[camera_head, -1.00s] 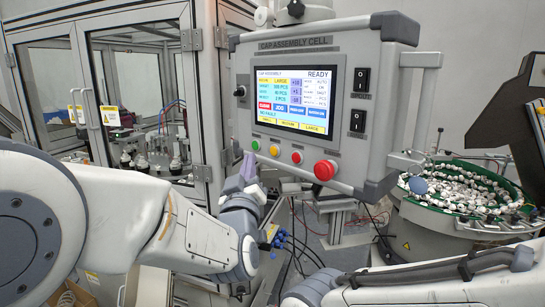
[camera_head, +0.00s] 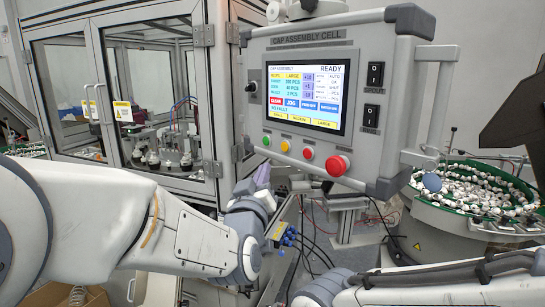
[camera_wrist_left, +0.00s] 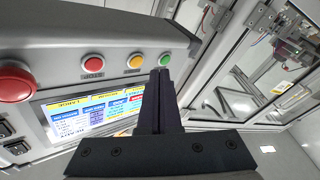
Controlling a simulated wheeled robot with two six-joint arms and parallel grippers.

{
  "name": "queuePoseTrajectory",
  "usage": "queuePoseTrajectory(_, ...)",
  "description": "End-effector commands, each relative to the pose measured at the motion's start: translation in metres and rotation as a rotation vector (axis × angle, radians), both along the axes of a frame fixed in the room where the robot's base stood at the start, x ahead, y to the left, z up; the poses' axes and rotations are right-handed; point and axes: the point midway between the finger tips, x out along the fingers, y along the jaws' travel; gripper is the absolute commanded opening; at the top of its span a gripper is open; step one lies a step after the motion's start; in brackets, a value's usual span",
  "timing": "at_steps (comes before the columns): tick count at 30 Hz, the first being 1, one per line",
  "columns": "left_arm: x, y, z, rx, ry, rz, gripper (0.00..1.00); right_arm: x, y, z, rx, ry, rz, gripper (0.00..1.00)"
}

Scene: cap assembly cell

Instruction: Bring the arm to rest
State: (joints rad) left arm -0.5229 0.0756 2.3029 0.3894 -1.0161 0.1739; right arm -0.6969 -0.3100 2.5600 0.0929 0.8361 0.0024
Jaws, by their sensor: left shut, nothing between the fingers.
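My left gripper (camera_head: 263,170) shows in the head view just below the lower left corner of the control panel (camera_head: 385,130). Its fingers are shut with nothing between them. In the left wrist view the closed fingers (camera_wrist_left: 160,75) point toward the panel's button row, their tips close to the green button (camera_wrist_left: 164,61) in the picture. Whether they touch it cannot be told from that view; in the head view the tips appear below the button (camera_head: 266,140), apart from it. My right arm (camera_head: 430,280) crosses the lower right; its gripper is out of view.
The panel also carries a lit screen (camera_head: 305,90) reading READY, yellow, red and large red buttons (camera_head: 338,166), and black switches (camera_head: 372,88). A glazed cabinet (camera_head: 215,120) stands at left. A round feeder bowl (camera_head: 440,210) full of small parts is at right. Cables hang below the panel.

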Motion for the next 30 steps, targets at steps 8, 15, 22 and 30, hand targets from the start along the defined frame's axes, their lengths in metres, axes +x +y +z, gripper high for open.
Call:
queuePoseTrajectory(8, -0.076, -0.048, -0.117, 0.290, 0.502, -0.294, 0.00, 0.000, 0.000, -0.008, 0.000, 0.000, 0.001, 0.50)
queuePoseTrajectory(15, -0.196, -0.030, -0.208, 0.620, 0.945, -0.529, 0.00, 0.000, 0.000, -0.014, 0.000, 0.000, 0.001, 0.50)
queuePoseTrajectory(22, -0.294, 0.023, -0.245, 0.889, 1.273, -0.669, 0.00, 0.000, 0.000, -0.018, 0.000, 0.000, 0.001, 0.50)
queuePoseTrajectory(30, -0.328, 0.049, -0.250, 0.988, 1.393, -0.708, 0.00, 0.000, 0.000, -0.019, 0.000, 0.000, 0.001, 0.50)
